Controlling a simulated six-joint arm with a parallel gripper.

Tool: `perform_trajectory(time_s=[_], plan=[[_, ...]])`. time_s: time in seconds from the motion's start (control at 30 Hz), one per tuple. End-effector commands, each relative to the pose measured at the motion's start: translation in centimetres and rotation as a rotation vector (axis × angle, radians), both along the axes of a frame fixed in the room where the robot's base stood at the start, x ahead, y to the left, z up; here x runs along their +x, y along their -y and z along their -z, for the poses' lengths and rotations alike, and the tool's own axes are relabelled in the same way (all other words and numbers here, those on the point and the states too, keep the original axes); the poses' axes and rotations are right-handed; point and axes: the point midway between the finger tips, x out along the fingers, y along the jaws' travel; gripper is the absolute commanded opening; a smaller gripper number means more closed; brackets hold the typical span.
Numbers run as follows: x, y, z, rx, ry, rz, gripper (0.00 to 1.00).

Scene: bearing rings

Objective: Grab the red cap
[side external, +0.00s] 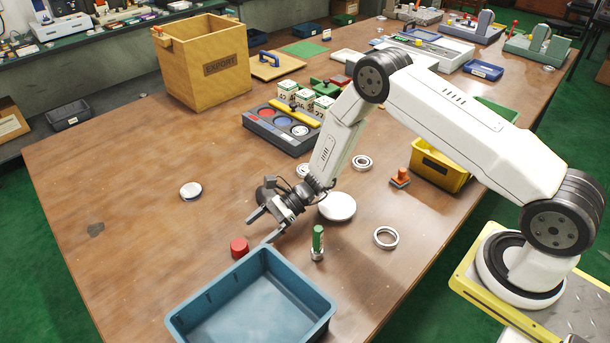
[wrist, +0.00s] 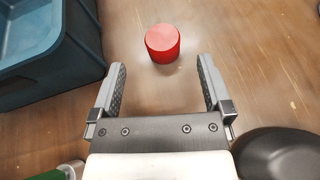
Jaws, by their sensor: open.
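The red cap (side external: 239,247) is a short red cylinder standing on the brown table, just behind the blue bin. In the wrist view the red cap (wrist: 162,42) sits ahead of the fingertips, near the top, roughly centred between them and slightly right. My gripper (side external: 258,228) is open and empty, above the table and close to the cap. Its two grey fingers also show in the wrist view (wrist: 161,76), with clear space between them. The cap is apart from both fingers there.
A blue bin (side external: 318,313) stands in front of the cap and fills the upper left of the wrist view. The table left of the cap is mostly clear.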

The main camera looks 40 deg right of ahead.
Motion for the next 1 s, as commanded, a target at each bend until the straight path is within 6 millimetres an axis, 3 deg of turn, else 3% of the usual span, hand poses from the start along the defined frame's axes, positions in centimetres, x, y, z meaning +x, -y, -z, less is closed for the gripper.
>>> perform_trajectory(time_s=[0.23,0.63,1.0], plan=[[0.2,-0.8,0.4,-0.001,0.0,-0.002,1.0],[1.2,-4.4,2.0,-0.001,-0.001,-0.001,1.0],[1.2,-4.6,2.1,-0.001,0.0,0.001,1.0]])
